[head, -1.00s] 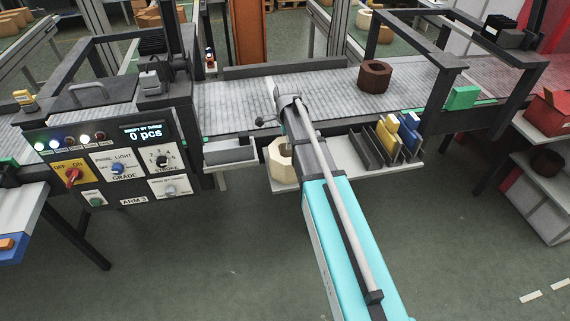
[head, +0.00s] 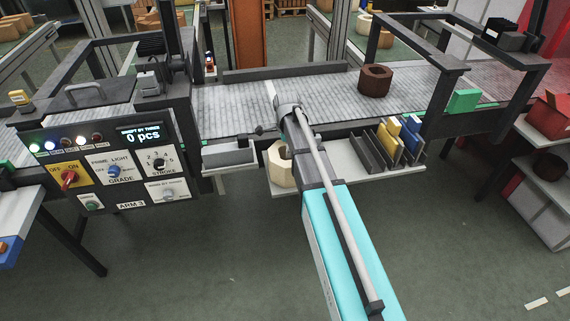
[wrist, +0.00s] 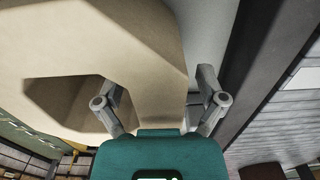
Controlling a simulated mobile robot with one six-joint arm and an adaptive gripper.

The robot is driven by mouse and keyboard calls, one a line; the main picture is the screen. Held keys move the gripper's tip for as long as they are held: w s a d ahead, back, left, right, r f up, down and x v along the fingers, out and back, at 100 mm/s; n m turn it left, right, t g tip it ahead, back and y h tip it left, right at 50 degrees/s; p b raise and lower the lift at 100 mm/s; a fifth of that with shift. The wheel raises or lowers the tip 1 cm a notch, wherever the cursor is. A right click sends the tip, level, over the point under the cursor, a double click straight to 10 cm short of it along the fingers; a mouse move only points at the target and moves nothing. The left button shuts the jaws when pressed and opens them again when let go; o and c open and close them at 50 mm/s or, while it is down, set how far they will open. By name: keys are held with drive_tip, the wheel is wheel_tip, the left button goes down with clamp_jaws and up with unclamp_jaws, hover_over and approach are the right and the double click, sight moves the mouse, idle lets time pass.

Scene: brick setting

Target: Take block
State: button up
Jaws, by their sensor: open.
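A cream, many-sided block (head: 276,168) with a hole through it sits on the pale shelf at the front of the conveyor, partly hidden behind my arm in the head view. In the wrist view the cream block (wrist: 155,45) is very close and fills the upper left. My gripper (wrist: 161,103) is open there, with the left finger at the block's hole and the right finger outside its wall. The wall lies between the fingers; I cannot tell whether they touch it. The fingers are hidden in the head view. A dark brown block (head: 375,82) stands on the conveyor.
A grey tray (head: 229,155) sits left of the cream block. A dark rack (head: 372,150) with yellow and blue plates stands to its right. The control panel (head: 112,165) is at the left. The conveyor (head: 325,98) runs behind, with a dark frame over its right end.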

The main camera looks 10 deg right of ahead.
clamp_jaws()
drive_tip(key=shift+r, duration=0.2)
idle(0.5)
wheel_tip(320, 180, up, 3)
drive_tip(key=p, duration=0.3)
drive_tip(key=shift+r+p, duration=0.15)
drive_tip(key=shift+p, duration=0.25)
drive_tip(key=s+d+r+p, duration=0.6)
drive_tip(key=s+r+p, duration=0.3)
drive_tip(key=s, duration=0.3)
drive_tip(key=shift+s+d+r, duration=0.15)
drive_tip(key=shift+s, duration=0.1)
